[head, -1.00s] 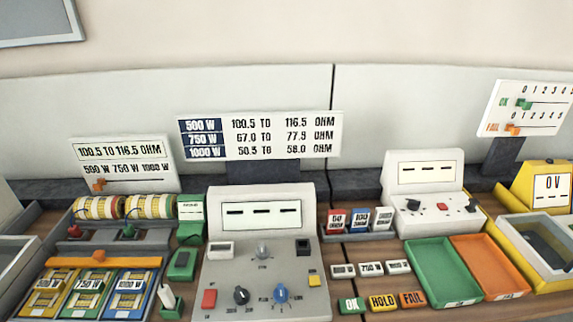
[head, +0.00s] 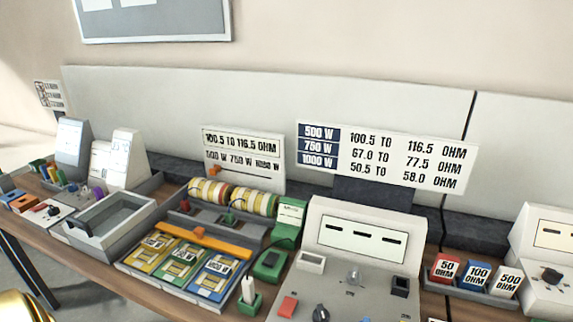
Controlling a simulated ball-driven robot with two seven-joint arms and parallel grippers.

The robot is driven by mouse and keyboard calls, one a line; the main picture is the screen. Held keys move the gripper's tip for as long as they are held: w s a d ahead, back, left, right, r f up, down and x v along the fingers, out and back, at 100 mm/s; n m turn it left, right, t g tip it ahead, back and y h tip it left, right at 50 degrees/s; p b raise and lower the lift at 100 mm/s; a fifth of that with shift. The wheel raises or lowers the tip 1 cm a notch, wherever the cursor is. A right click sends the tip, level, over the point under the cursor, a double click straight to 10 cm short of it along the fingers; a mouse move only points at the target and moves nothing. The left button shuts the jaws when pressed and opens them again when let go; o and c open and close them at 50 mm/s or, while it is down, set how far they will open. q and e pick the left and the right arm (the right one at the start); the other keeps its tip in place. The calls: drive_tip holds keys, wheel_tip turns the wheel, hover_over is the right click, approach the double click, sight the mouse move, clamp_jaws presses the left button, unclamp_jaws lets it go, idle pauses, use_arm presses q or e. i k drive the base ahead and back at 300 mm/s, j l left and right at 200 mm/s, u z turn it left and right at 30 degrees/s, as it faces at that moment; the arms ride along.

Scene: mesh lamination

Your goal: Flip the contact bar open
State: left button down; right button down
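The contact bar appears to be the orange bar (head: 225,245). It lies flat across the back ends of three plates in the grey fixture (head: 262,232), with a small orange knob on it. The plates are a yellow one (head: 140,262), a green one (head: 168,273) and a blue one (head: 203,288), side by side. Two striped coils (head: 250,202) lie in the fixture behind the bar. Neither of my grippers shows in the head view, and nothing touches the bar.
A grey meter console (head: 335,277) with knobs stands right of the fixture. A green probe block (head: 270,265) and a white-tipped holder (head: 248,297) stand between them. A grey open tray (head: 92,236) is at the left. A rounded gold piece shows at the lower left edge.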

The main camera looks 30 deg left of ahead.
sight(197, 238)
drive_tip(key=u, duration=1.8)
